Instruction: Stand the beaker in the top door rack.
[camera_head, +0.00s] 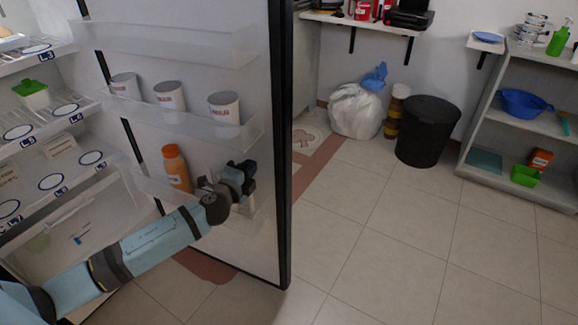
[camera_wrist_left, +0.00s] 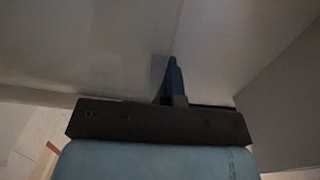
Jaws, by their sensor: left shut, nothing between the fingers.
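The top door rack (camera_head: 170,42) is a clear, empty shelf high on the inside of the open fridge door. I cannot make out a beaker in either view. My left gripper (camera_head: 246,172) is low at the door, by the right end of the lower door rack (camera_head: 150,186). Its fingers also show in the left wrist view (camera_wrist_left: 174,80), shut and empty, close to pale, translucent surfaces. My right gripper is out of view.
The middle door rack (camera_head: 190,122) holds three white cans. An orange bottle (camera_head: 176,168) stands in the lower rack, left of my gripper. Fridge shelves (camera_head: 75,103) are at left; the door's dark edge (camera_head: 281,150) is at right. The tiled floor (camera_head: 400,235) beyond is clear.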

